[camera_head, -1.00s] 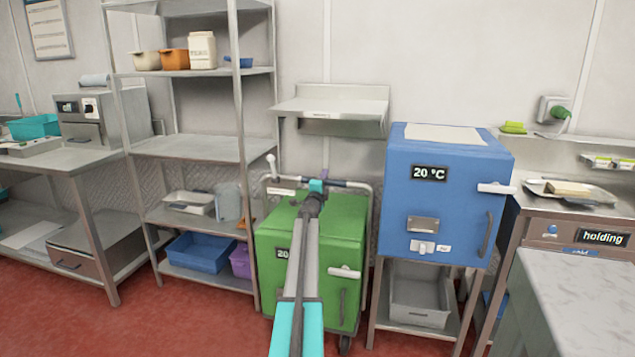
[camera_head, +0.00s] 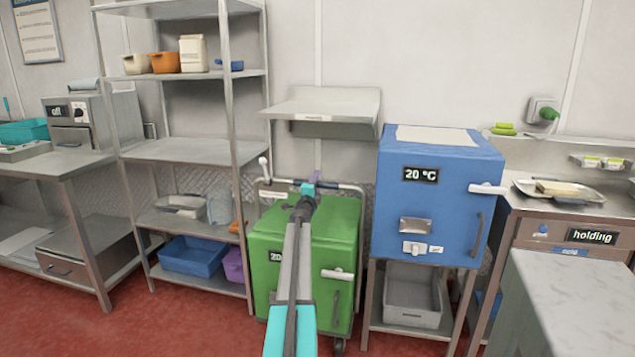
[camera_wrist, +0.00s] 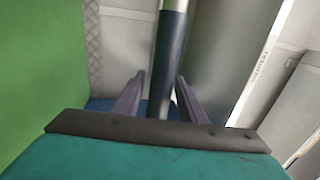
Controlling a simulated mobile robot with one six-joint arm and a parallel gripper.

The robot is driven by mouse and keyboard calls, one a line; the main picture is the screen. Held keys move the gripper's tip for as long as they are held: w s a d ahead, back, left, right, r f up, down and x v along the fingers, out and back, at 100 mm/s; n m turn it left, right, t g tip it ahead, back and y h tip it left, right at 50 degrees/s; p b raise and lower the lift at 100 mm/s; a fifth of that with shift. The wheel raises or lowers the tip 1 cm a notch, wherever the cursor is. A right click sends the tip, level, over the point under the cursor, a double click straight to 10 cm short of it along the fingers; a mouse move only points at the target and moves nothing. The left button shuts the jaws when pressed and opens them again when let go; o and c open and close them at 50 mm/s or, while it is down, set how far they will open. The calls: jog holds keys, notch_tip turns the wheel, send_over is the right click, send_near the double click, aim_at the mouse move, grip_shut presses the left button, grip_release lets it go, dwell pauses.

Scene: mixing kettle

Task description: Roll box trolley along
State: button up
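The box trolley is a green box (camera_head: 290,270) in a grey tubular frame with castors. It stands on the floor between the open shelving and the blue cabinet, its handle (camera_head: 343,186) along the back top. My arm reaches over the box, and my teal gripper (camera_head: 313,183) is at the handle. In the wrist view, the two dark fingers of my gripper (camera_wrist: 162,98) lie either side of the dark handle grip (camera_wrist: 168,60), with a slim gap showing beside it. Finger contact is not clear. The green box wall (camera_wrist: 40,60) fills the left.
The shelving (camera_head: 190,151) stands close on the trolley's left. The blue cabinet (camera_head: 432,225) on its stand is close on the right. A wall shelf (camera_head: 325,105) hangs behind. A grey worktop (camera_head: 575,300) is at front right. Red floor (camera_head: 180,325) is clear at front left.

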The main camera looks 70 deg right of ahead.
jog(key=a+f, duration=0.2)
jog(key=a, duration=1)
jog(key=shift+s+a+f, duration=0.2)
jog(key=shift+s+a, duration=0.1)
jog(key=shift+s, duration=0.1)
dwell(0.3)
